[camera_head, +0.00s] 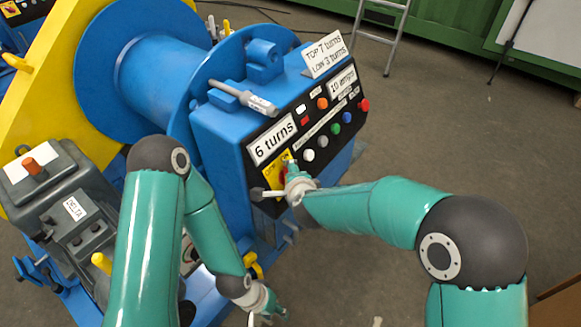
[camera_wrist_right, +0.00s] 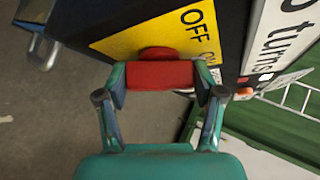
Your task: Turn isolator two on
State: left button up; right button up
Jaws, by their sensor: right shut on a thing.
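A yellow plate (camera_head: 276,174) sits on the black face of the blue control box, and my right gripper partly covers it. In the wrist view the plate (camera_wrist_right: 130,38) reads OFF, with a partly hidden second label beside the right finger. A red isolator handle (camera_wrist_right: 160,75) stands on the plate. My right gripper (camera_wrist_right: 160,82) is shut on this handle, one finger at each end. In the head view the right gripper (camera_head: 291,172) hides the handle. No isolator number is readable. My left gripper (camera_head: 268,310) is low, near the bottom edge, its fingers unclear.
A white-ended lever (camera_head: 272,194) sticks out beside my right gripper. Above it are a "6 turns" label (camera_head: 272,139) and several coloured buttons (camera_head: 335,128). A grey marker-like object (camera_head: 245,97) lies on the box top. A grey DELTA unit (camera_head: 75,208) stands left. Floor right of the box is open.

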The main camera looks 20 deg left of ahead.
jog(key=m+g+p, duration=0.1)
jog(key=p, duration=0.2)
jog(key=m+g+p, duration=0.1)
jog(key=p, duration=0.2)
jog(key=shift+d+r+m+h, duration=0.15)
jog(key=shift+m+h, duration=0.15)
jog(key=shift+h, duration=0.1)
jog(key=shift+f+m+p, duration=0.25)
jog(key=shift+m+p, duration=0.05)
jog(key=shift+p, duration=0.45)
jog(key=o, duration=1.1)
jog(key=shift+w, duration=0.1)
jog(key=shift+o, duration=0.2)
jog(key=shift+r, duration=0.1)
jog(key=shift+r, duration=0.1)
jog(key=v, duration=1.1)
jog(key=shift+r, duration=0.2)
